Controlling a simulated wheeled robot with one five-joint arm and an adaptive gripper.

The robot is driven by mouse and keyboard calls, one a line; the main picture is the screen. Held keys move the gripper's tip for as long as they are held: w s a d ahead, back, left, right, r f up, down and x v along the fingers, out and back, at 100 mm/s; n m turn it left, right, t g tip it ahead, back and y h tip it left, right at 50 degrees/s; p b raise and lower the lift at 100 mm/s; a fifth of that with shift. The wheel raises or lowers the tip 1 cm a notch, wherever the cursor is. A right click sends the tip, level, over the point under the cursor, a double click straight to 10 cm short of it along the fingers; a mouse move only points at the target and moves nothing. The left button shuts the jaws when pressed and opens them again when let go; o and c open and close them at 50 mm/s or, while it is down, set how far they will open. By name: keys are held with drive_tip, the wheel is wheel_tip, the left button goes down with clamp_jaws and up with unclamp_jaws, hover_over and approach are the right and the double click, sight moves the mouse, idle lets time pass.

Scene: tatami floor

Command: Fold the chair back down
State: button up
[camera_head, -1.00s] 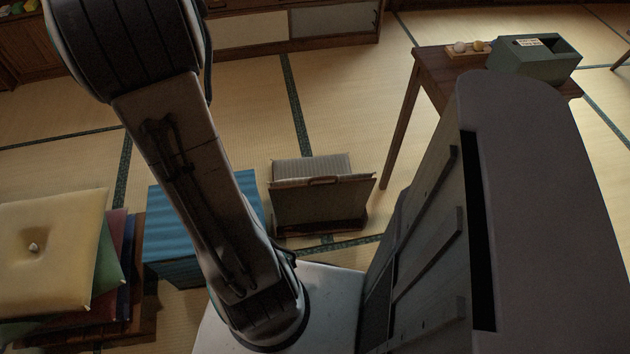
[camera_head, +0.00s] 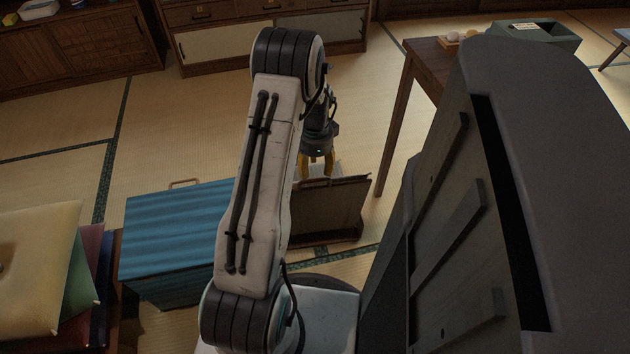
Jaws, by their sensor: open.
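The low floor chair (camera_head: 336,207) stands on the tatami in the middle of the view, its dark wooden back upright and facing me, with a small handle at its top edge. A bit of its pale seat shows behind the back. My gripper (camera_head: 316,168), with yellow fingers, points down just above and behind the top edge of the chair back. It is open. The fingertips are partly hidden near the back's edge, and I cannot tell whether they touch it. My arm covers the chair's left side.
A blue ridged box (camera_head: 170,240) stands left of the chair. Stacked cushions (camera_head: 38,270) lie at the lower left. A wooden table (camera_head: 425,66) with a green-grey box (camera_head: 540,38) stands at the right. Cabinets (camera_head: 270,38) line the back. Tatami behind the chair is clear.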

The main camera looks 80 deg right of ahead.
sight(315, 181)
drive_tip(key=shift+f+b, duration=0.6)
drive_tip(key=shift+f, duration=2.2)
clamp_jaws()
drive_tip(key=shift+w, duration=0.1)
